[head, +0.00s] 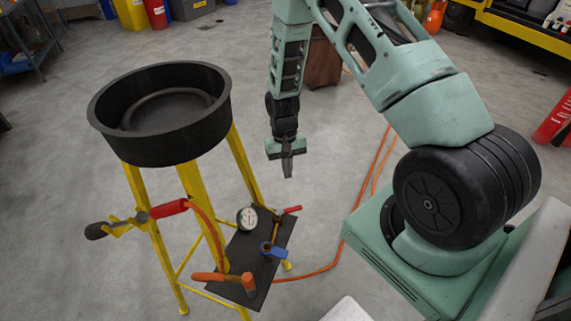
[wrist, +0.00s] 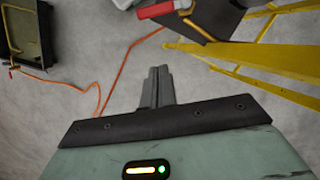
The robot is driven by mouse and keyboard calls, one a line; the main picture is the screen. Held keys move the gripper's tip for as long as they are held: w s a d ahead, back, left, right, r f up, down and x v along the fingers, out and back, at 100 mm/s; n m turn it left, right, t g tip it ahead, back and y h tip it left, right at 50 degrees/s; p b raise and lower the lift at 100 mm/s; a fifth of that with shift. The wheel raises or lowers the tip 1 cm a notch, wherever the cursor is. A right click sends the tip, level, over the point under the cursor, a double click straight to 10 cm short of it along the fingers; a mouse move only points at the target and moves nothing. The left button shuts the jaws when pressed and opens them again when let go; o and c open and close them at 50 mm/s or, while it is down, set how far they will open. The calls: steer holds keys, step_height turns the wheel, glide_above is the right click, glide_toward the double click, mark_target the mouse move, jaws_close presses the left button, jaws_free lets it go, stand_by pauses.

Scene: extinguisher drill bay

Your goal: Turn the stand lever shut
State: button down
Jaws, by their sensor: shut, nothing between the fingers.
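A yellow-legged stand (head: 193,180) carries a black pan on top and a dark plate (head: 262,262) low down. On the plate, a lever with a red grip (head: 292,210) joins upright brass pipework, and a blue valve handle (head: 270,250) sits lower on it. I cannot tell for certain which is the stand lever. My gripper (head: 287,170) is shut and empty, pointing down in the air, to the right of the stand and apart from it. In the wrist view, the shut fingers (wrist: 157,85) are below the red grip (wrist: 155,10), with a gap between.
The black pan (head: 222,112) stands left of my gripper. A gauge (head: 247,218) is beside the pipework. A red-gripped nozzle (head: 168,208) and an orange-handled piece (head: 208,277) stick out from the stand. An orange hose (head: 318,271) lies on the floor.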

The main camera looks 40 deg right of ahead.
mark_target(293, 209)
steer(key=s+a+f+p, duration=0.2)
steer(key=s+f, duration=0.3)
steer(key=f, duration=0.1)
steer(key=shift+f+p, duration=0.15)
steer(key=shift+p, duration=0.2)
